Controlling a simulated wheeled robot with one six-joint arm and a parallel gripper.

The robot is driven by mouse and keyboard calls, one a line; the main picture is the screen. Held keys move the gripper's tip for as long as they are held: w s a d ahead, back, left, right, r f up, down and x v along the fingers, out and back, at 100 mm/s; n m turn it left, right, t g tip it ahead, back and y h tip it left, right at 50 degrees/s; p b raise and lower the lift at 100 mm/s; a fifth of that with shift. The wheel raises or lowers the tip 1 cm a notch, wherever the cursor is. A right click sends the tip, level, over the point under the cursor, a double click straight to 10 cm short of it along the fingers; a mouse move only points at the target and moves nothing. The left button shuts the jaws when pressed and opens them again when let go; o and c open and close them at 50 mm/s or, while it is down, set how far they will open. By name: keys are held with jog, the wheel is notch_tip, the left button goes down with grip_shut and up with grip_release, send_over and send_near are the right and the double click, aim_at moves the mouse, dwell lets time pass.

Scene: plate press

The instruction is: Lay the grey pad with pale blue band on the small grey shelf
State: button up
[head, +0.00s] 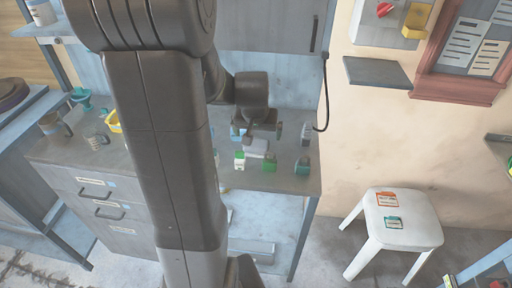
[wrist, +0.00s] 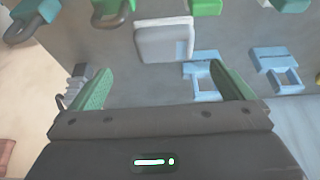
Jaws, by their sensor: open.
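The grey pad (head: 256,147) lies on the workbench top below my gripper. In the wrist view the pad (wrist: 164,42) is a pale block with a light bluish strip near its right side. My gripper (head: 258,134) is open and empty above the bench. In the wrist view its green-lined fingers (wrist: 160,72) stand apart, with the pad beyond their tips and roughly centred between them; no contact shows. The small grey shelf (head: 377,73) is on the cream wall to the right, and its top looks bare.
Light blue padlocks (wrist: 203,75) lie near the pad. A white stool (head: 405,222) with two tags stands right. A red-framed board (head: 465,45) hangs beside the shelf. My arm hides part of the bench.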

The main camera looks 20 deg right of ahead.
aim_at(256, 143)
jog(key=x, duration=0.2)
jog(key=shift+w+f, duration=0.15)
jog(key=shift+f, duration=0.15)
jog(key=x, duration=0.4)
jog(key=shift+w+a, duration=0.15)
jog(key=shift+a, duration=0.15)
jog(key=shift+w+d+f, duration=0.15)
jog(key=shift+w+f, duration=0.05)
jog(key=shift+f, duration=0.4)
jog(key=c, duration=1.1)
jog(key=shift+r, duration=0.1)
notch_tip(256, 143, up, 18)
jog(key=p, duration=0.1)
